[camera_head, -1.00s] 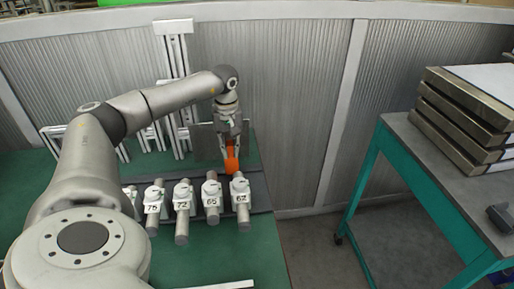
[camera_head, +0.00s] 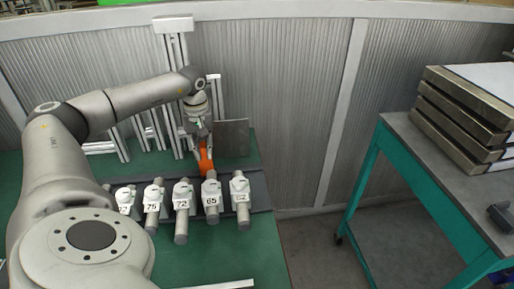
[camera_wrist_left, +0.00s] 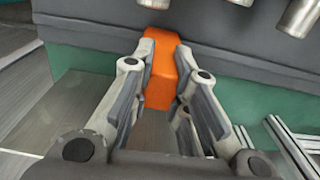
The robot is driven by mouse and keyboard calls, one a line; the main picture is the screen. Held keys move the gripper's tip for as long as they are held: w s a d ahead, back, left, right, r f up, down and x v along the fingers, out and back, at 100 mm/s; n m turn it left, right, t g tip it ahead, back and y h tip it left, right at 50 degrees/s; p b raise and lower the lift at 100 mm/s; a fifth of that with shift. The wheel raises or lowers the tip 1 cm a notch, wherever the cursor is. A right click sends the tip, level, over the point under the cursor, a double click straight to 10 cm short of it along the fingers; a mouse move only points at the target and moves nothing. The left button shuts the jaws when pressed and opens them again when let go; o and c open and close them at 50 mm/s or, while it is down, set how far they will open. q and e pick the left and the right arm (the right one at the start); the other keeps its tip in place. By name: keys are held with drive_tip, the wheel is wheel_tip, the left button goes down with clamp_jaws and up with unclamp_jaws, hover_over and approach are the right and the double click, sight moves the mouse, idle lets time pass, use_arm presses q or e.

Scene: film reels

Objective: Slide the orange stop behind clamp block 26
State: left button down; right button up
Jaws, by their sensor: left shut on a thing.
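The orange stop (camera_head: 206,160) stands at the back edge of the dark rail, behind the clamp block labelled 65 (camera_head: 211,200). My left gripper (camera_head: 204,145) is shut on the stop from above. In the left wrist view, the two fingers hold the sides of the orange stop (camera_wrist_left: 162,80), whose far end reaches the dark rail (camera_wrist_left: 225,45). Clamp blocks 72 (camera_head: 182,199) and 75 (camera_head: 153,200) stand to the left, beside a partly hidden one (camera_head: 125,199) whose label I cannot read. I see no label 26; my arm hides the rail's left end.
The rightmost clamp block (camera_head: 240,197) seems to read 62. A grey plate (camera_head: 232,138) and pale metal uprights (camera_head: 176,90) stand behind the rail. A teal-legged trolley (camera_head: 440,160) holds stacked trays at right.

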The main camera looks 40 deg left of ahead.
use_arm(q)
drive_tip(key=s+a, duration=0.2)
drive_tip(key=s, duration=0.1)
drive_tip(key=shift+a+b, duration=0.2)
drive_tip(key=shift+b, duration=0.1)
use_arm(e)
drive_tip(key=shift+a+f, duration=0.15)
drive_tip(key=shift+f, duration=0.2)
use_arm(q)
drive_tip(key=shift+s, duration=0.1)
drive_tip(key=s+a+b, duration=0.6)
drive_tip(key=s+a, duration=0.6)
drive_tip(key=s, duration=0.3)
drive_tip(key=shift+s+a, duration=0.2)
use_arm(e)
drive_tip(key=w+f, duration=0.4)
drive_tip(key=shift+w+a, duration=0.25)
drive_tip(key=shift+a, duration=0.05)
drive_tip(key=shift+s, duration=0.1)
idle(0.4)
